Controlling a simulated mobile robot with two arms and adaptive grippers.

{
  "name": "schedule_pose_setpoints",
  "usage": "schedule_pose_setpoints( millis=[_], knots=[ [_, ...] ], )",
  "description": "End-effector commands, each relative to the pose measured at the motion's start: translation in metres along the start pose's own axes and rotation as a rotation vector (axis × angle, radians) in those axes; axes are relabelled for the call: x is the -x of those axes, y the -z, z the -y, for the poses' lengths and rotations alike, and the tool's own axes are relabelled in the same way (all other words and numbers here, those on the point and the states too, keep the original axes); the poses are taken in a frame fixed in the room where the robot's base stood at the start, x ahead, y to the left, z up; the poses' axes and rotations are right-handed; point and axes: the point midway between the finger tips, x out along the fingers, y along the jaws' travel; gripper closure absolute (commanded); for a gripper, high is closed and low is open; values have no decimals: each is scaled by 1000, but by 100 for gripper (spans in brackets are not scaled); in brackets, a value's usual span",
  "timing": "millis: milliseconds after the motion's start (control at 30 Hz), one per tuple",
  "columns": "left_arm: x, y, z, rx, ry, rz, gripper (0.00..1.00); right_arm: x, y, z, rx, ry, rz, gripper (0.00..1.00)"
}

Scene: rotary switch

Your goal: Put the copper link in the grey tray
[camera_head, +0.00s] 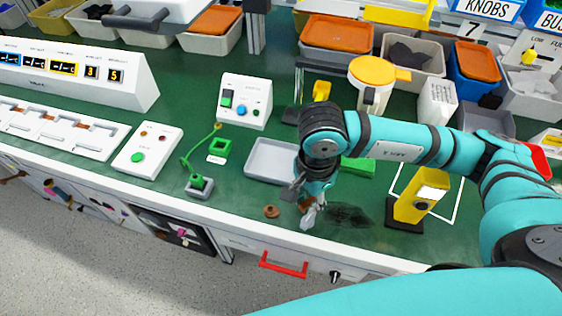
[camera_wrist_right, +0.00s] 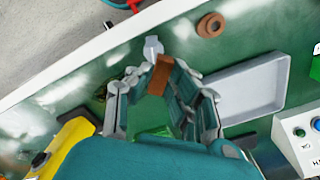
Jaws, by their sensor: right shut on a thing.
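The copper link (camera_wrist_right: 160,76) is a small brown bar between the fingers of my right gripper (camera_wrist_right: 157,82) in the right wrist view. In the head view my right gripper (camera_head: 307,200) is shut on it, low over the green bench near the front edge, and the link is mostly hidden by the fingers. The grey tray (camera_head: 262,170) is shallow and looks empty where it shows. It lies just left of and behind the right gripper, and my arm covers its right side. It also shows in the right wrist view (camera_wrist_right: 262,80). My left gripper is not in view.
A copper-coloured ring (camera_head: 271,211) lies on the bench in front of the tray. A yellow stand (camera_head: 418,203) is to the right. Bins line the back.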

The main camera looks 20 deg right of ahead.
Motion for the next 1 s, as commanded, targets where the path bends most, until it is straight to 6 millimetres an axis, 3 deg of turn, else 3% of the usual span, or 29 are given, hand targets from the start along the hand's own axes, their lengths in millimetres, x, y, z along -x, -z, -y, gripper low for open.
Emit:
schedule_pose_setpoints(
  millis=[167, 633, 933, 1000],
  knots=[
    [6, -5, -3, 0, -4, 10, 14, -2, 2, 17, -70, 0, 0, 100],
    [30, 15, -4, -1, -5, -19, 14, -12, 22, 132, -66, -1, 0, 100],
    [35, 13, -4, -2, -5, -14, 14, -17, 27, 159, -65, -1, 0, 100],
    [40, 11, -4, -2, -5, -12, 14, -30, 26, 156, -64, -6, 2, 100]
  ],
)
